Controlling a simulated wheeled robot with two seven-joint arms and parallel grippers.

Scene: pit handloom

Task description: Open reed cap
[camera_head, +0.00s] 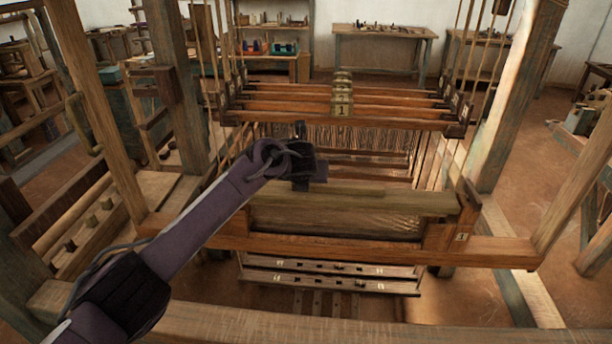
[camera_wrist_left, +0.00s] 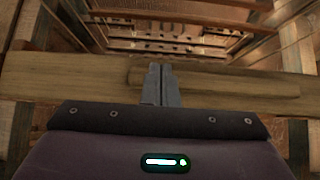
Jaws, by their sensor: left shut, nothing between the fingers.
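The reed cap appears to be the pale brown wooden bar (camera_head: 395,203) along the top of the loom's swinging frame, whose lower orange-brown beam (camera_head: 350,248) lies nearer me. My left gripper (camera_head: 305,180) is over the left part of the bar, and its arm hides the bar's left end. In the left wrist view the shut, empty fingers (camera_wrist_left: 158,85) point across a pale wooden bar (camera_wrist_left: 215,81); I cannot tell whether they touch it. My right gripper is not in view.
Several orange-brown heddle bars (camera_head: 290,97) hang behind the reed frame, with warp threads below. Wooden posts (camera_head: 520,90) stand at both sides. A thick front beam (camera_head: 400,328) crosses the bottom. A perforated treadle-like bar (camera_head: 330,282) is low under the frame.

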